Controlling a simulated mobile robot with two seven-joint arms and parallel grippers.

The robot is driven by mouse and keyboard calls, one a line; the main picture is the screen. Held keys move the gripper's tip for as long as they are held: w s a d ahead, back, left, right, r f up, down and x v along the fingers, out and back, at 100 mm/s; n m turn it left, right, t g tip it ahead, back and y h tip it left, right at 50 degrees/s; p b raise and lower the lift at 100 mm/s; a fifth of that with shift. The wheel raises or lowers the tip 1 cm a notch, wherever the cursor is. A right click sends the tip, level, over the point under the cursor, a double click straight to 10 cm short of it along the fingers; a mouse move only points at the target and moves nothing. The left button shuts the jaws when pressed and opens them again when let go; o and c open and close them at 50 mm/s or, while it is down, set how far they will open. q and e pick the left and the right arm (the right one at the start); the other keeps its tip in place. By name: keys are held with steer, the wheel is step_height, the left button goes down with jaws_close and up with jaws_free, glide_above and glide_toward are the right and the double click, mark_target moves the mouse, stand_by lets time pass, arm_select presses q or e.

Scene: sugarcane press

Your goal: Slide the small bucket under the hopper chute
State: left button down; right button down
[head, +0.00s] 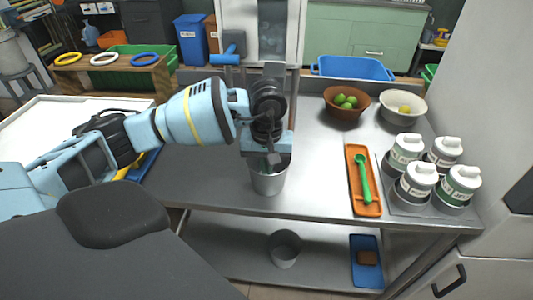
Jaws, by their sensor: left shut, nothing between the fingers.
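A small grey metal bucket (268,184) stands upright on the steel table near its front edge, below the press. My left arm comes in from the left, and its gripper (272,160) is shut with nothing held, pointing down at the bucket's mouth. I cannot tell whether the fingertips touch the rim. The press with the light-blue handle (229,55) stands behind my left wrist, which hides much of it. The hopper chute cannot be made out clearly. My right gripper is not in view.
An orange tray (373,204) with a green spoon (362,175) lies right of the bucket. Several lidded canisters (419,181) stand farther right. A brown bowl of limes (346,113) and a white bowl (404,117) sit behind. Another bucket (285,249) stands on the lower shelf.

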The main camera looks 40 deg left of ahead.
arm_select(q)
steer(key=f, duration=0.2)
steer(key=shift+w+a+f, duration=0.1)
steer(key=shift+w+f, duration=0.1)
steer(key=shift+f, duration=0.2)
steer(key=shift+w+a+r, duration=0.1)
steer(key=shift+w+a, duration=0.5)
steer(key=shift+w, duration=0.3)
steer(key=shift+w+a, duration=0.35)
steer(key=shift+w, duration=0.2)
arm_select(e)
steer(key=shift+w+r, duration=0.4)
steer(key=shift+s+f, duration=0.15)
arm_select(q)
steer(key=shift+w+a, duration=0.1)
